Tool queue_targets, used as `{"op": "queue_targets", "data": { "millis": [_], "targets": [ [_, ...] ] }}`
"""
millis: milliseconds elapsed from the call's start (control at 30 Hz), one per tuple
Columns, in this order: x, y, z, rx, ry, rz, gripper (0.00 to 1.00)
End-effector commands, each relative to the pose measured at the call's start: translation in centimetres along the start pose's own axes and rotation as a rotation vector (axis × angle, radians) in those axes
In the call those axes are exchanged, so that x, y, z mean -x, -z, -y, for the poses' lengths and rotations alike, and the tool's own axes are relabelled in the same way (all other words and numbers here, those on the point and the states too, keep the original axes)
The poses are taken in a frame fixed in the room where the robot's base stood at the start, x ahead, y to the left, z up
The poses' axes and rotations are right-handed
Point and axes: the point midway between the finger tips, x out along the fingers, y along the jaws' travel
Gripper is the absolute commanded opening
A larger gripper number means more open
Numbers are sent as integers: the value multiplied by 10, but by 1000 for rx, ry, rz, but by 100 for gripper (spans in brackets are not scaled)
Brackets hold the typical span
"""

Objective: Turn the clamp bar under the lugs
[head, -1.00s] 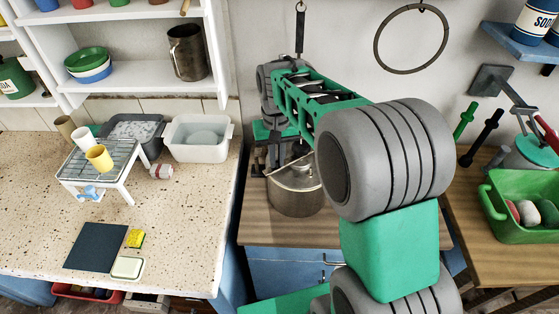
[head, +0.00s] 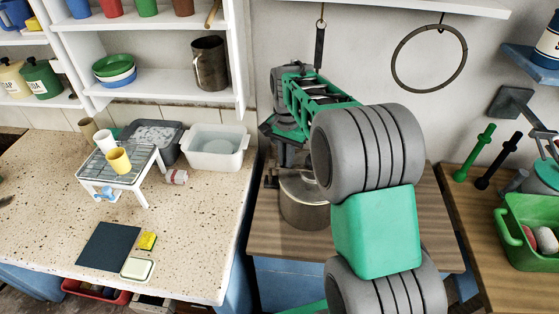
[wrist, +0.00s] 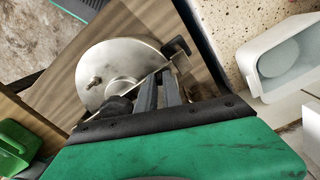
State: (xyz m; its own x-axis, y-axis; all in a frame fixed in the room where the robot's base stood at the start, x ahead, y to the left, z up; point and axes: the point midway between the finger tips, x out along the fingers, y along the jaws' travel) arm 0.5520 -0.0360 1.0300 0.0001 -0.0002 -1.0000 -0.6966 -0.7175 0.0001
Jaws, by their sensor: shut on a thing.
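The steel pot (head: 304,208) stands on the wooden counter, partly hidden behind my arm. Its round lid (wrist: 118,66) shows in the wrist view with a small fitting on top. The thin clamp bar (wrist: 166,68) crosses the lid's near side at a slant. A dark lug (wrist: 178,47) sits at the rim by one end; another dark lug (wrist: 117,105) is near the other end, partly hidden. My gripper (wrist: 158,77) is shut on the clamp bar, its fingertips close together. In the head view, my gripper (head: 288,160) is above the pot, its fingertips hard to make out.
A speckled counter (head: 200,225) at left holds a white basin (head: 216,148), a grey basin (head: 152,146) and a wire rack (head: 120,170) with cups. A green tub (head: 530,235) stands at right. A dark strap (head: 320,46) hangs on the wall behind my arm.

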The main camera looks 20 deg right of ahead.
Motion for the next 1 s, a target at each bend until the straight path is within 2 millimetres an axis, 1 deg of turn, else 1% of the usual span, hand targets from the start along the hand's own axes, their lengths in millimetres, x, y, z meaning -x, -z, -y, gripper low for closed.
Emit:
{"op": "queue_targets", "data": {
  "millis": [400,433,667,700,900,1000],
  "targets": [
    [1,2,-1,-12,1,-1,0],
    [1,2,-1,-12,1,-1,11],
    [0,2,-1,-10,0,-1,30],
    [0,2,-1,-10,0,0,32],
    [0,1,0,-6,0,0,32],
    [0,-6,4,34,0,0,32]
  ]
}}
